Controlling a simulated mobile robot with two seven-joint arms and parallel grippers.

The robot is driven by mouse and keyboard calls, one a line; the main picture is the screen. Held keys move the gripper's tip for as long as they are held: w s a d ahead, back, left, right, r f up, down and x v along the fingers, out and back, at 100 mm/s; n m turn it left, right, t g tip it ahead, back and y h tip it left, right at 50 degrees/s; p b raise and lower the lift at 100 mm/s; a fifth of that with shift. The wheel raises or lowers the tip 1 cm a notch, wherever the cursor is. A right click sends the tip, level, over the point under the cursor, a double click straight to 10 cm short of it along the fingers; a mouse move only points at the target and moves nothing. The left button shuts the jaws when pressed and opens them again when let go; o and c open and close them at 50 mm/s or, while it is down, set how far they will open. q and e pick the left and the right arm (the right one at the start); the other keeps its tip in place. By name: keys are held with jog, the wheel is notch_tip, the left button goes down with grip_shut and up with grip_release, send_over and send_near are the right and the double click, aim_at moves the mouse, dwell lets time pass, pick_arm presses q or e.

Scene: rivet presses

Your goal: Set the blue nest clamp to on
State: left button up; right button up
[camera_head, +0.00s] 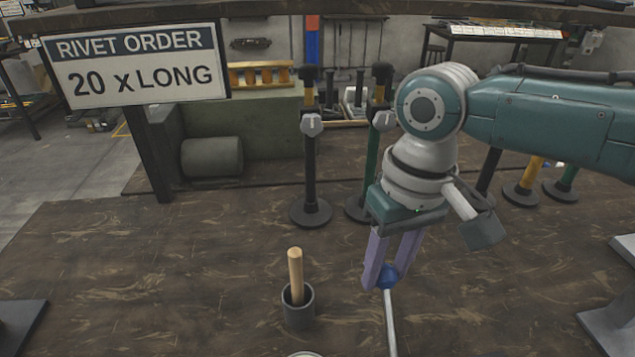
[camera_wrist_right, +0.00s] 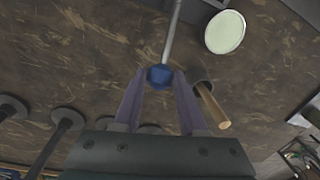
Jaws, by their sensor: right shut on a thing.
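The clamp lever is a pale rod (camera_head: 391,325) topped by a blue knob (camera_head: 387,278). It runs down out of the bottom of the head view, so the clamp's body is hidden. My right gripper (camera_head: 385,281) points down with its purple fingers shut on the blue knob. In the right wrist view the blue knob (camera_wrist_right: 159,77) sits between the tips of both fingers, and the rod (camera_wrist_right: 173,35) leads away from it. My left gripper is not in view.
A grey cup (camera_head: 298,307) holding a wooden handle (camera_head: 295,275) stands left of the lever. A pale round disc (camera_wrist_right: 225,32) lies near the rod. Several posts with dark bases (camera_head: 311,213) stand behind. A sign (camera_head: 137,68) reads "RIVET ORDER 20 x LONG".

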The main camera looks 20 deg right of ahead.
grip_shut()
dwell(0.8)
